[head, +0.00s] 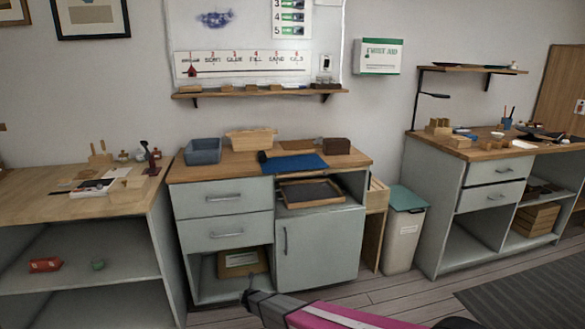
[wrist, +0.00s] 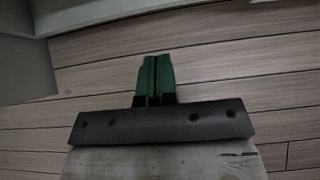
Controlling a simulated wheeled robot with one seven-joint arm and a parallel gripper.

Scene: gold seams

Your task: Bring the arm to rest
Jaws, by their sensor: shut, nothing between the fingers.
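My gripper (wrist: 154,62) shows in the wrist view with its two green fingers together and nothing between them. It points at the wooden floor (wrist: 240,62). In the head view my arm reaches in from the bottom right, low in front of the middle cabinet (head: 318,250). Its dark end (head: 249,296) is near the cabinet's open lower bay, at the bottom of the picture. The fingertips are too small to make out there.
A blue-grey bin (head: 202,151), a wooden box (head: 250,139) and a blue mat (head: 292,164) sit on the middle cabinet. A lidded waste bin (head: 403,235) stands right of it. Side benches stand left (head: 60,208) and right (head: 462,152).

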